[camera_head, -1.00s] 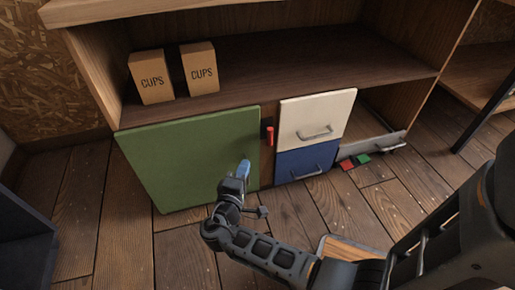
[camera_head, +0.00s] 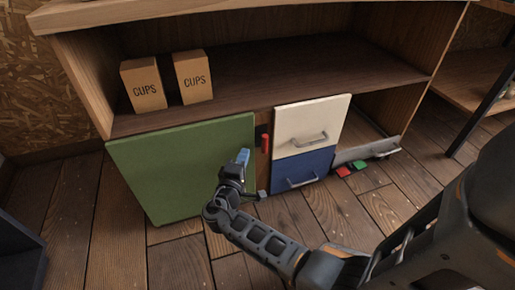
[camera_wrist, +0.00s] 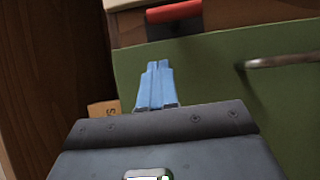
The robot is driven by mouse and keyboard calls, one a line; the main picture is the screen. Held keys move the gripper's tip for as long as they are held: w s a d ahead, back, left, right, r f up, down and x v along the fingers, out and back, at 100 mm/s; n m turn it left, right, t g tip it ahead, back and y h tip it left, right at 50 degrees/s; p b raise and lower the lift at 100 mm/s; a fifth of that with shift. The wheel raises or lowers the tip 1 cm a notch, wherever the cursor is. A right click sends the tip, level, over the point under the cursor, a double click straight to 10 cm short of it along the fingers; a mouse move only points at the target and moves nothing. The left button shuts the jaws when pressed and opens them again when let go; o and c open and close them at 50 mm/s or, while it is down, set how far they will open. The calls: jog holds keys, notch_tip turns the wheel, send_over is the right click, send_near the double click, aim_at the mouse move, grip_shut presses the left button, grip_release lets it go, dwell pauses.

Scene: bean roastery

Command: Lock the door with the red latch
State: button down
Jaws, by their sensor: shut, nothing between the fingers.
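The green door (camera_head: 180,168) covers the lower left of the cabinet and looks shut. The red latch (camera_head: 265,142) stands upright on a dark plate on the post just right of the door's upper right corner. In the wrist view the latch (camera_wrist: 173,11) shows at the top edge, partly cut off. My gripper (camera_head: 243,156) is shut and empty, its blue fingers in front of the door near its right edge, left of and slightly below the latch. In the wrist view my gripper (camera_wrist: 157,68) points towards the latch, with a gap between them.
A metal handle (camera_wrist: 285,60) on the green door lies to the right in the wrist view. A cream drawer (camera_head: 308,128) and a blue drawer (camera_head: 303,171) are right of the latch. Two CUPS boxes (camera_head: 143,85) (camera_head: 193,77) stand on the shelf. Red and green pieces lie on the floor.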

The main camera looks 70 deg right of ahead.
aim_at(263, 140)
jog(key=s+d+b, duration=0.1)
jog(key=s+d, duration=0.1)
jog(key=d, duration=0.4)
